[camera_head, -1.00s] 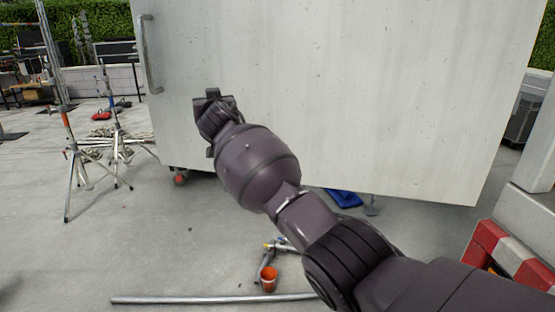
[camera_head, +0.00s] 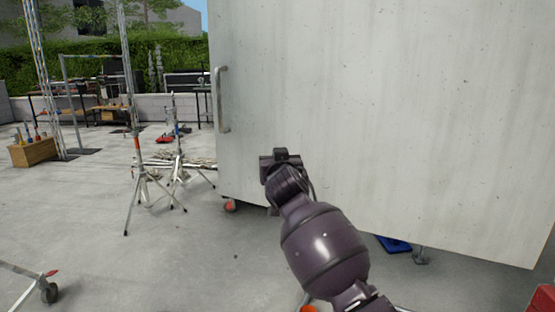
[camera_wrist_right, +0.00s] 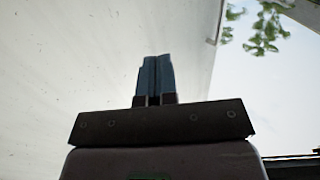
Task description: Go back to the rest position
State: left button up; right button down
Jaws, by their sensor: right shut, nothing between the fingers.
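My right arm reaches in from the lower right of the head view. Its gripper (camera_head: 281,158) is in front of the large pale grey panel (camera_head: 380,110), near the panel's lower left part. In the right wrist view the two blue fingers of the right gripper (camera_wrist_right: 155,78) are together with nothing between them. The panel fills the left of that view. I cannot tell from the pictures how far the fingers are from the panel. My left gripper does not show.
A vertical handle (camera_head: 221,100) is on the panel's left edge. Light stands (camera_head: 140,170) on tripod legs are left of it. A wooden crate (camera_head: 33,152) is farther left. A blue object (camera_head: 393,244) lies below the panel. Open concrete floor (camera_head: 130,265) fills the lower left.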

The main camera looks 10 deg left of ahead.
jog(key=shift+v, duration=1)
